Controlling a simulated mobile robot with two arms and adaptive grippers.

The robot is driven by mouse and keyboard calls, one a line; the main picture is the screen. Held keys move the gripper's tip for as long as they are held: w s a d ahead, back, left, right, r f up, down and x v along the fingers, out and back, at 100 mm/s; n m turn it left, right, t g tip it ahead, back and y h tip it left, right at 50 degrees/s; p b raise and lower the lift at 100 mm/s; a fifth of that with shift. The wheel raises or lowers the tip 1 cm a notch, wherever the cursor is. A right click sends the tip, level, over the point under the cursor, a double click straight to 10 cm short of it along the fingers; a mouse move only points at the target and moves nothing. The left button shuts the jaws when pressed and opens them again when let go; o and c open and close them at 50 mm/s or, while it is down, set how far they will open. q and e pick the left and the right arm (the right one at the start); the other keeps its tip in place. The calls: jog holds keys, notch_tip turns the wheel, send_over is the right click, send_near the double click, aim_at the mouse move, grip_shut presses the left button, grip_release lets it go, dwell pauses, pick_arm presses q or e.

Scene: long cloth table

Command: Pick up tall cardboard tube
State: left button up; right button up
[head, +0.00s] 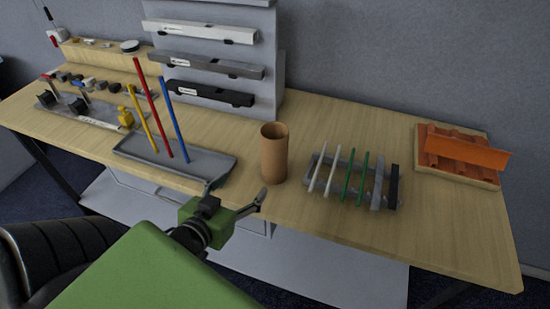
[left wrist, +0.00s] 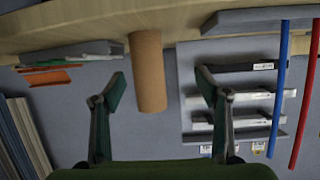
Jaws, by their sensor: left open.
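The tall cardboard tube (head: 274,153) stands upright on the wooden table, near its front edge, in the middle of the head view. In the left wrist view the cardboard tube (left wrist: 148,72) appears upside down, between and beyond the two fingers. My left gripper (head: 238,196) is open and empty, in front of the tube and to its left, apart from it. Its fingers (left wrist: 162,92) are spread wide in the left wrist view. My right gripper is in neither view.
Left of the tube is a grey tray (head: 190,163) with upright yellow, red and blue rods (head: 179,128). Right of it is a rack (head: 350,180) with white and green sticks. A grey stand (head: 215,20) rises behind.

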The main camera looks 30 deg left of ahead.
aim_at(267, 140)
pick_arm(q)
notch_tip(267, 140, up, 8)
jog(key=m+t+h, duration=0.1)
jog(key=t+h, duration=0.1)
jog(key=t, duration=0.2)
jog(key=w, duration=0.3)
jog(key=w+p, duration=0.1)
jog(key=w, duration=0.1)
jog(key=w+p, duration=0.1)
jog(key=w, duration=0.2)
jog(key=shift+w+d+f, duration=0.1)
jog(key=shift+w+d, duration=0.25)
jog(key=shift+w+a+f+p, duration=0.15)
jog(key=shift+w+p, duration=0.4)
jog(key=shift+w, duration=0.8)
jog(key=shift+w+f+p, duration=0.1)
jog(key=shift+w+p, duration=0.45)
jog(key=shift+w, duration=0.8)
jog(key=c, duration=1.2)
